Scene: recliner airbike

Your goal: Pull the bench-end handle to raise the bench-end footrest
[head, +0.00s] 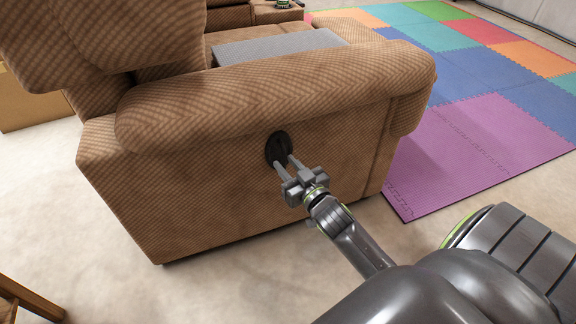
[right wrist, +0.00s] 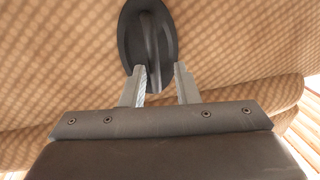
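The bench-end handle (head: 279,149) is a dark lever in an oval recess on the brown patterned outer side of the bench end (head: 190,190). My right gripper (head: 284,162) reaches up to the handle from the lower right. In the right wrist view its two fingers (right wrist: 162,73) are apart, with a gap between them; the left finger is close to the lever's lower end. I cannot tell whether they touch. The footrest is not clearly seen. My left gripper is not in view.
A padded armrest (head: 280,90) overhangs the handle. A grey slab (head: 280,46) lies on the seat behind it. Colourful foam mats (head: 480,140) cover the floor at right. A wooden piece (head: 28,297) stands at lower left. Pale floor (head: 150,285) is clear in front.

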